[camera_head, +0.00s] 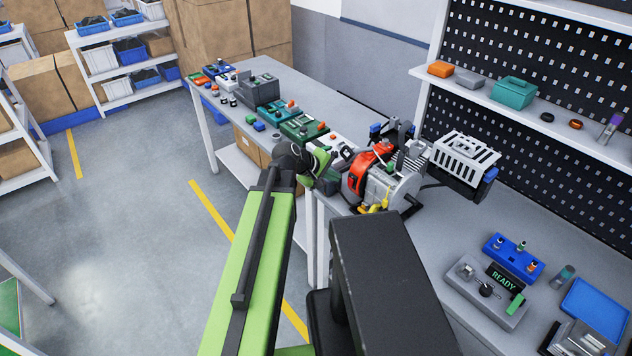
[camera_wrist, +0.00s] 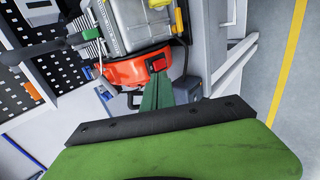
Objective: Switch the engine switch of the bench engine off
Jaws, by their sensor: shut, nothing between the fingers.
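The bench engine (camera_head: 384,186) stands on the workbench, with a red-orange cover and a grey finned body. It also shows in the wrist view (camera_wrist: 135,72). In the wrist view, a small red switch (camera_wrist: 157,64) in a dark frame sits on the red cover. My gripper (camera_wrist: 158,78) has its green fingers shut and empty, with the tips just below the switch in the picture. I cannot tell whether they touch it. In the head view, my gripper (camera_head: 330,180) is at the left side of the engine, and the switch is hidden there.
A silver slotted muffler guard (camera_head: 464,160) sticks out at the engine's right. A grey box with a READY display (camera_head: 505,278) and a blue block (camera_head: 513,258) stand at the right. A long table (camera_head: 340,98) with several parts lies behind. Open floor is at the left.

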